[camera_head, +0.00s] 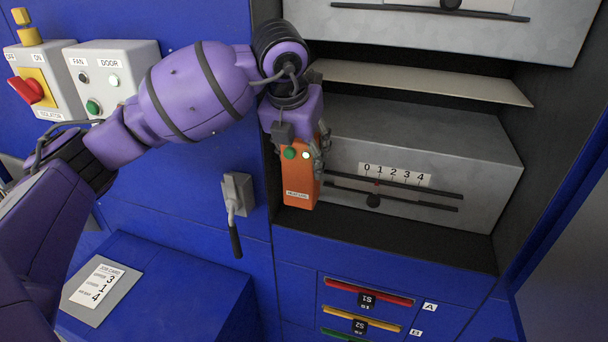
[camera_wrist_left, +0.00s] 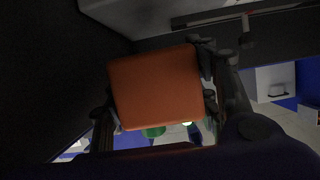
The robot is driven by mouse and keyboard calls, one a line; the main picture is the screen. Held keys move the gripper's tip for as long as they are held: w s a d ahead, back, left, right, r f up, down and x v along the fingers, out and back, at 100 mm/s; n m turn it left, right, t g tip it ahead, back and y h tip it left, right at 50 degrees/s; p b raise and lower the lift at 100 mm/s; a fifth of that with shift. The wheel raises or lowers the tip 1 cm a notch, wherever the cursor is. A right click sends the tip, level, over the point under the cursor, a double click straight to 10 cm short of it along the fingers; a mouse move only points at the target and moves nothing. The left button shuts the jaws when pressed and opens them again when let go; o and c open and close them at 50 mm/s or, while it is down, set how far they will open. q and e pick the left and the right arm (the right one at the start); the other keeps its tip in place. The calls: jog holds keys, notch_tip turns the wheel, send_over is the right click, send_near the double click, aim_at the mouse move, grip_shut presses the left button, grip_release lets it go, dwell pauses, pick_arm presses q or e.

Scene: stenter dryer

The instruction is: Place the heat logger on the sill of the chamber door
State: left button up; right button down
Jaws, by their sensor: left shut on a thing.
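The heat logger (camera_head: 299,184) is an orange box with a green button, a small lit light and a label low on its face. My left gripper (camera_head: 304,150) is shut on it and holds it upright at the left side of the chamber opening. The logger (camera_wrist_left: 155,88) fills the middle of the left wrist view, between the fingers (camera_wrist_left: 160,100). The sill (camera_head: 390,242) is the dark ledge at the bottom of the opening. The logger's lower end is close above the sill's left part; I cannot tell whether they touch. My right gripper is not in view.
Inside the chamber is a grey metal box (camera_head: 430,150) with a 0-to-4 scale and slider. A pale shelf plate (camera_head: 420,82) lies above it. A lever handle (camera_head: 235,210) is left of the opening. The sill's middle and right are clear.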

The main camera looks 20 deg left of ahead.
pick_arm(q)
jog(key=w+f, duration=0.3)
jog(key=shift+a+f, duration=0.25)
jog(key=shift+f, duration=0.15)
jog(key=shift+w+f, duration=0.1)
jog(key=shift+f, duration=1.5)
jog(key=shift+f, duration=0.15)
jog(key=o, duration=1.1)
jog(key=shift+o, duration=0.2)
